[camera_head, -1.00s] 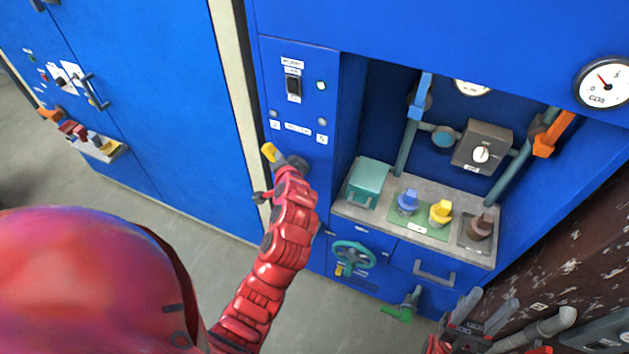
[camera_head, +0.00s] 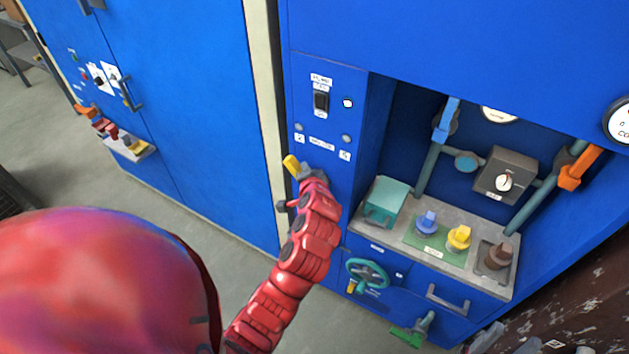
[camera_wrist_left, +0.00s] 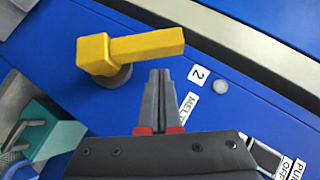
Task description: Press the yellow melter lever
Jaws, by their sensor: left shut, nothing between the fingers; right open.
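The yellow melter lever (camera_head: 291,164) sits on the blue panel, below the small white labels, and sticks out up and to the left of my left gripper. In the left wrist view the lever (camera_wrist_left: 135,46) is an L-shaped yellow handle on a grey round pivot, its arm pointing right. A label reading "MELT" is beside it. My left gripper (camera_head: 303,174) is close to the lever. In the wrist view its fingertips (camera_wrist_left: 159,74) are shut and empty, just below the lever's arm; contact cannot be told.
A black switch (camera_head: 320,102) and a white lamp (camera_head: 347,103) are above the lever. To the right, a grey shelf (camera_head: 400,228) carries a teal box (camera_head: 388,201) and blue, yellow and brown knobs. A teal handwheel (camera_head: 366,273) is below.

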